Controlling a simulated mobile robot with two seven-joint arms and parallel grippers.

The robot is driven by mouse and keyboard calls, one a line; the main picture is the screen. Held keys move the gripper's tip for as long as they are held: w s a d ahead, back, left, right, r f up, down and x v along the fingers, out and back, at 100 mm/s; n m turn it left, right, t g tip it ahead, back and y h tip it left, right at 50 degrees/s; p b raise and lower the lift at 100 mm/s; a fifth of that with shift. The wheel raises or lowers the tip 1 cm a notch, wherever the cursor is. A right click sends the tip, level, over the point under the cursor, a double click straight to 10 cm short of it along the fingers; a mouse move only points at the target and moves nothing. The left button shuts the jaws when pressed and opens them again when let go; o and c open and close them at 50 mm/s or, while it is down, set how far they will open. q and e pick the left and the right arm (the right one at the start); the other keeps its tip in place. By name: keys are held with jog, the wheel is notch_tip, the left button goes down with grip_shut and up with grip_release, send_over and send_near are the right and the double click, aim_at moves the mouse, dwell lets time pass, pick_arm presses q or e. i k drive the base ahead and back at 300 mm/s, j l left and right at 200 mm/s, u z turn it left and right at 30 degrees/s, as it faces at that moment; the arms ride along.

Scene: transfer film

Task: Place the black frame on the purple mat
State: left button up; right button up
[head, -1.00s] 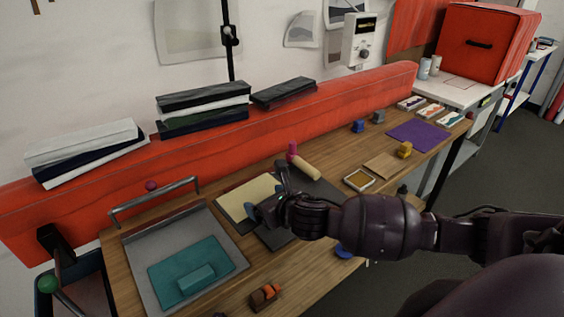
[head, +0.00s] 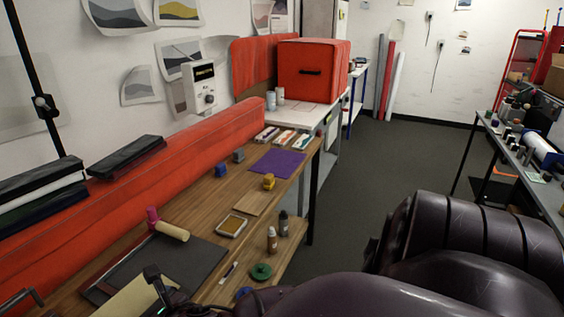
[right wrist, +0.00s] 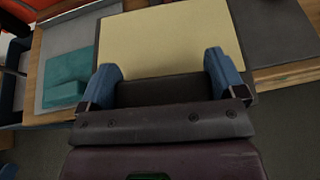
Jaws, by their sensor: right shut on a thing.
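The black frame (right wrist: 160,92) with a pale yellow panel shows in the right wrist view. My right gripper (right wrist: 165,82) is shut on its near dark edge, with one blue finger at each side. In the head view the yellow panel (head: 128,301) is at the bottom left, partly cut off by the picture edge, beside the dark grey sheet (head: 180,262). Whether the frame touches the table is unclear. The purple mat (head: 277,163) lies flat and bare near the far end of the wooden table. My left gripper is not in view.
Between frame and mat are a roller (head: 167,226), an ink pad (head: 232,226), a tan card (head: 246,204) and a yellow block (head: 268,182). Blue (head: 221,170) and grey (head: 238,156) blocks stand left of the mat. Bottles (head: 272,240) stand on a lower shelf. A teal sheet (right wrist: 70,75) lies in the tray.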

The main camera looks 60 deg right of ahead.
aim_at(278, 161)
jog(key=l, duration=0.5)
jog(key=l+z, duration=0.15)
jog(key=l, duration=0.35)
jog(key=i+l, duration=0.1)
jog(key=l, duration=0.4)
jog(key=l+z, duration=0.15)
jog(key=l, duration=0.35)
jog(key=i+l, duration=0.15)
jog(key=l, duration=0.3)
jog(key=l+z, duration=0.1)
jog(key=l, duration=0.4)
jog(key=i+l+z, duration=0.1)
jog(key=l, duration=0.35)
jog(key=i, duration=0.05)
